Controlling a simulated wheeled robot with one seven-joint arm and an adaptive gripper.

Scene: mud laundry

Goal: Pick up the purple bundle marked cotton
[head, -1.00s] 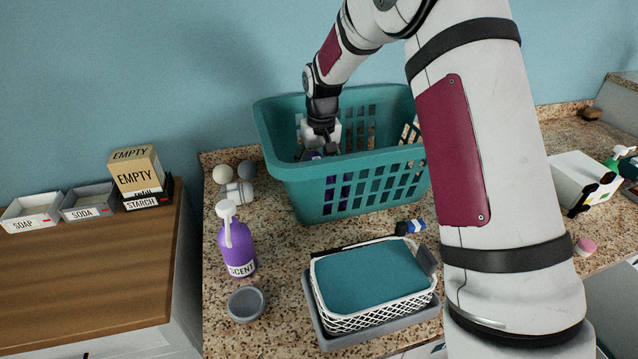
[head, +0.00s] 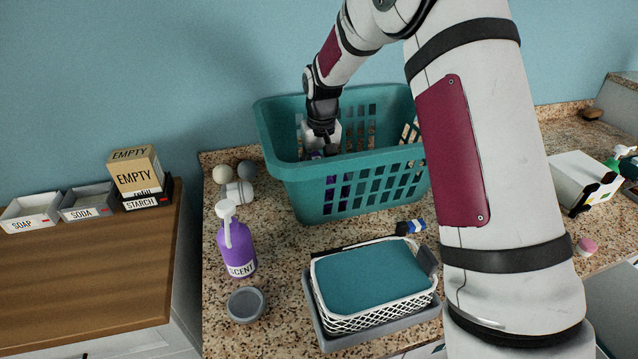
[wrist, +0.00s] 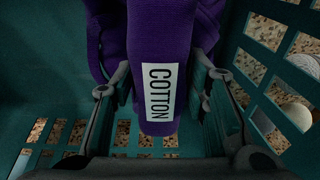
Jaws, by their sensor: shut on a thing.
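The purple bundle (wrist: 160,40) fills the upper middle of the wrist view, with a white label reading COTTON facing the camera. My gripper (wrist: 165,108) is shut on it, one finger on each side of the labelled part. More purple cloth shows behind it on the left. In the head view, my gripper (head: 325,150) reaches down inside the teal laundry basket (head: 350,195). Only bits of purple show there through the basket's slots, and the fingertips are mostly hidden by the basket's front wall.
The basket walls stand close around my gripper. In front are a purple SCENT bottle (head: 237,245), a grey cup (head: 247,304) and a white wire basket with a teal top (head: 370,275). Pale and grey balls (head: 222,174) lie left of the laundry basket. A blue wall stands behind.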

